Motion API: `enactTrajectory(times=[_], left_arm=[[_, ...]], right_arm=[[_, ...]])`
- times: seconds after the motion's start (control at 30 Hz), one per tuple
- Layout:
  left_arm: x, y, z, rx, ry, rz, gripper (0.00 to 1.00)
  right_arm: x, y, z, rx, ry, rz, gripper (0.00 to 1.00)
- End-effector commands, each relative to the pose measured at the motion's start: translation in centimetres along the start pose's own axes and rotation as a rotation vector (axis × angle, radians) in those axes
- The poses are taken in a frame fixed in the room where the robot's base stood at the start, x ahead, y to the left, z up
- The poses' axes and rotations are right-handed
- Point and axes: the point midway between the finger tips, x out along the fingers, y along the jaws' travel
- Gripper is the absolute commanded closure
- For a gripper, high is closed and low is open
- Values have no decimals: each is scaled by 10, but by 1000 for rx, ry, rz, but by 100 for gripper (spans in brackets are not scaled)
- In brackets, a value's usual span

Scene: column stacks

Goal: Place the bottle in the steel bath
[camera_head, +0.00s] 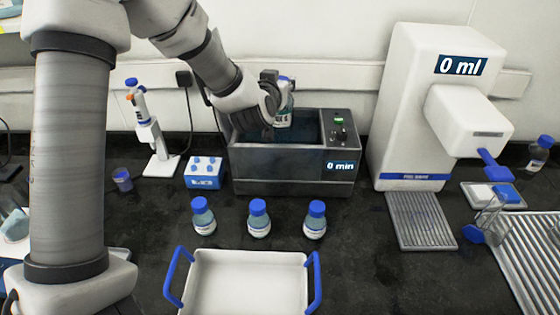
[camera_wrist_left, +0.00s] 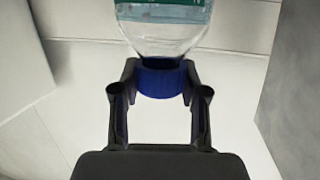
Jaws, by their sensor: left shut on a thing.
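My left gripper (camera_head: 268,100) is shut on a bottle (camera_head: 285,112) with a blue cap and a label. In the left wrist view my left gripper (camera_wrist_left: 160,95) has its fingers on either side of the blue cap of the bottle (camera_wrist_left: 165,35). The steel bath (camera_head: 258,166) is a dark metal box with a panel reading "0 min". The gripper and bottle are over the bath's opening, toward its back. The bottle's lower end lies near the bath's rim, and I cannot tell whether it touches anything. My right gripper is not in view.
Three blue-capped bottles (camera_head: 259,218) stand in a row in front of the bath. A white tray with blue handles (camera_head: 247,285) is nearer. A blue-white rack (camera_head: 204,173) and pipette stand (camera_head: 157,150) are left of the bath; a white dispenser (camera_head: 410,110) is at right.

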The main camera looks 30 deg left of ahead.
Motion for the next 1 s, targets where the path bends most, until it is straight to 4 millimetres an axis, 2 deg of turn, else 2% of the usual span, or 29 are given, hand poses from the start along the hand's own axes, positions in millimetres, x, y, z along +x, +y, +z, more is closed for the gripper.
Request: enactTrajectory(times=[0.07, 0.3, 0.6, 0.9, 0.93, 0.97, 1.0], left_arm=[[2, 0, 9, 0, 2, -1, 100], [11, 0, 54, 3, -2, -1, 100], [21, 0, 100, 1, 0, -1, 100], [22, 0, 105, -1, 4, -1, 100], [22, 0, 105, -1, 2, -1, 46], [22, 0, 105, -1, 2, -1, 35], [22, 0, 105, -1, 2, -1, 31]], right_arm=[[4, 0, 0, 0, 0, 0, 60], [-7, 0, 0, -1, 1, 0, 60], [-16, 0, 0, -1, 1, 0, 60], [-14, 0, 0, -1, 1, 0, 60], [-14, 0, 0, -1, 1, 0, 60], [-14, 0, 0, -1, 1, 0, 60], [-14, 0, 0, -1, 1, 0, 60]])
